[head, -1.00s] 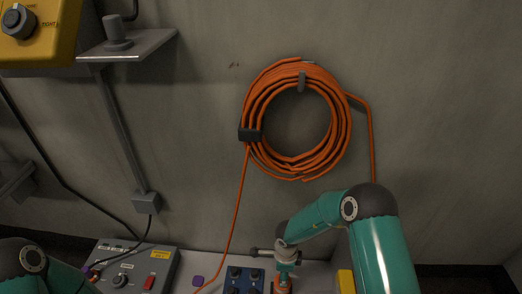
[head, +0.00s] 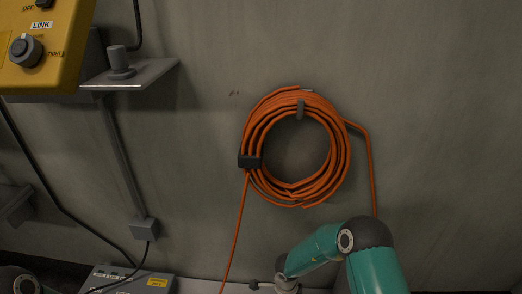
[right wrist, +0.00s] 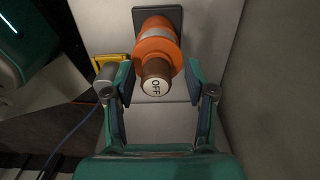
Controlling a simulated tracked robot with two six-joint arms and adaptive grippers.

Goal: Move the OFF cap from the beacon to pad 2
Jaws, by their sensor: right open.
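In the right wrist view, the OFF cap (right wrist: 156,86) is a brown cap with a pale round face marked OFF. It sits on the front end of the orange beacon (right wrist: 154,50), which has a grey band and a dark square base plate. My right gripper (right wrist: 158,75) is open, with one finger on each side of the cap and a visible gap on both sides. The head view shows my right arm at the bottom, but its gripper is below the frame. My left gripper and pad 2 are in no current view.
In the head view, an orange cable coil (head: 297,147) hangs on the grey wall. A yellow control box (head: 50,62) and a grey shelf (head: 140,75) are at upper left. A grey console (head: 128,279) shows at the bottom. A yellow bracket-like part (right wrist: 100,62) is left of the beacon.

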